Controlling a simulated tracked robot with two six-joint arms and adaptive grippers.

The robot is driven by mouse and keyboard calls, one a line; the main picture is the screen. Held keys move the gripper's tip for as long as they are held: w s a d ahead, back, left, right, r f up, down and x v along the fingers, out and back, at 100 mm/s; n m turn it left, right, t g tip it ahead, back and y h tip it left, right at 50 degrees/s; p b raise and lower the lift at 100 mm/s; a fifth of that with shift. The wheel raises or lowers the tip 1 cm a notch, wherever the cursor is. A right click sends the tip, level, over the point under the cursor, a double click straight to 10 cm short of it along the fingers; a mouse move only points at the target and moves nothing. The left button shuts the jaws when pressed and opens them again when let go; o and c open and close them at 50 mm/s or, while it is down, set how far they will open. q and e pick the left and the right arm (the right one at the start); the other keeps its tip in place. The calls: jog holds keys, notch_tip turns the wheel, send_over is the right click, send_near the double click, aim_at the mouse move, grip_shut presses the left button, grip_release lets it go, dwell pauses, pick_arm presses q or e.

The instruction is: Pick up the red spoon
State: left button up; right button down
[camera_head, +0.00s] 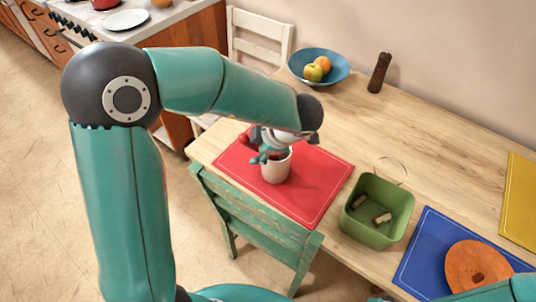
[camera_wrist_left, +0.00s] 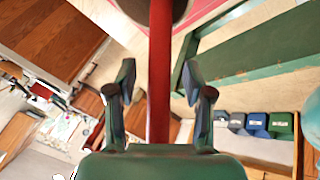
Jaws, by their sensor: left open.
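The red spoon's handle (camera_wrist_left: 159,60) runs up the middle of the left wrist view, between the two fingers of my left gripper (camera_wrist_left: 158,80). The fingers are open, with a gap on either side of the handle. In the head view a bit of red (camera_head: 243,140), probably the spoon's end, shows beside my left gripper (camera_head: 264,155). The gripper is above and in front of a white cup (camera_head: 276,172) on the red mat (camera_head: 318,180). The cup's inside is hidden in the head view. My right gripper is not in view.
A green bin (camera_head: 370,232) with corks, a blue mat (camera_head: 425,245) with a round brown lidded thing (camera_head: 472,262), a pepper mill (camera_head: 379,72) and a blue fruit bowl (camera_head: 335,72) are on the table. A green chair (camera_head: 250,222) stands at the front edge.

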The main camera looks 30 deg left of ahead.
pick_arm(q)
grip_shut()
jog(key=shift+r, duration=0.15)
